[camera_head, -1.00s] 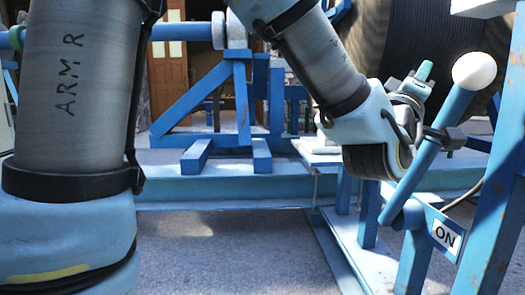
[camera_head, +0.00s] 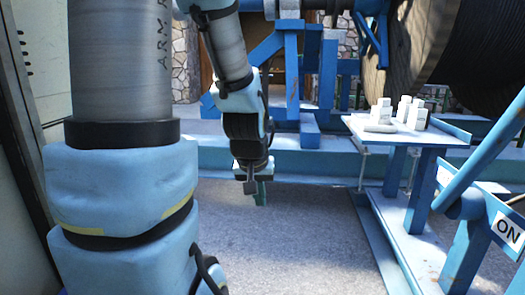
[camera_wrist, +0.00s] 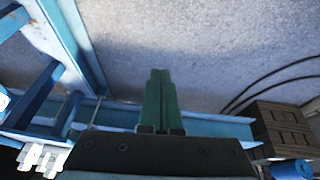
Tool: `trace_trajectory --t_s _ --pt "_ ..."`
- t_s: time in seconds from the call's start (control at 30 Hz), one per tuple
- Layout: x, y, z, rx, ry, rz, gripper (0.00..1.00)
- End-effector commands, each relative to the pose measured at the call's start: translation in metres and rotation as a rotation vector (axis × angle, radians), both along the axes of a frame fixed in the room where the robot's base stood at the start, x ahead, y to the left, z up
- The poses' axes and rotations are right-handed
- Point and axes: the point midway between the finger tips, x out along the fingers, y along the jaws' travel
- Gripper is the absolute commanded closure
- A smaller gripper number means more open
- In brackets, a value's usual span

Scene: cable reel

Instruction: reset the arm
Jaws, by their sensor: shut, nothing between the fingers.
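My gripper (camera_head: 260,192) hangs from my arm in the head view, pointing down above the grey floor, left of the small blue table. In the wrist view my gripper (camera_wrist: 160,80) shows two green fingers side by side, shut together with nothing between them. The fingers are over bare floor and touch nothing that I can see. My arm is bent at the elbow, with the forearm coming down from the top of the head view.
A blue table (camera_head: 440,132) holds several small white objects (camera_head: 411,112). A blue lever (camera_head: 480,165) with an ON label (camera_head: 507,235) stands at right. A large cable reel (camera_head: 445,50) is behind. Dark cables (camera_wrist: 265,82) lie on the floor. The floor (camera_head: 300,240) in front is clear.

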Motion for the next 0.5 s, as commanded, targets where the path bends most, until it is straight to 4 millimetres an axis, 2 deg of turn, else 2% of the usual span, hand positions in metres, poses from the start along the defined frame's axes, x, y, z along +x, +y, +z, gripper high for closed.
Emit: trace_trajectory --t_s 0.03,0.1,0.17,0.2,0.23,0.5 --pt "-0.012 0.019 -0.006 0.027 0.060 0.014 1.00" --pt "-0.031 0.041 -0.012 0.059 0.144 0.023 1.00" --pt "-0.048 0.059 -0.016 0.079 0.219 0.031 1.00" --pt "-0.055 0.065 -0.010 0.086 0.248 0.032 1.00" --pt "-0.053 0.062 0.003 0.085 0.240 0.028 1.00" --pt "-0.052 0.061 0.062 0.084 0.237 0.028 1.00"
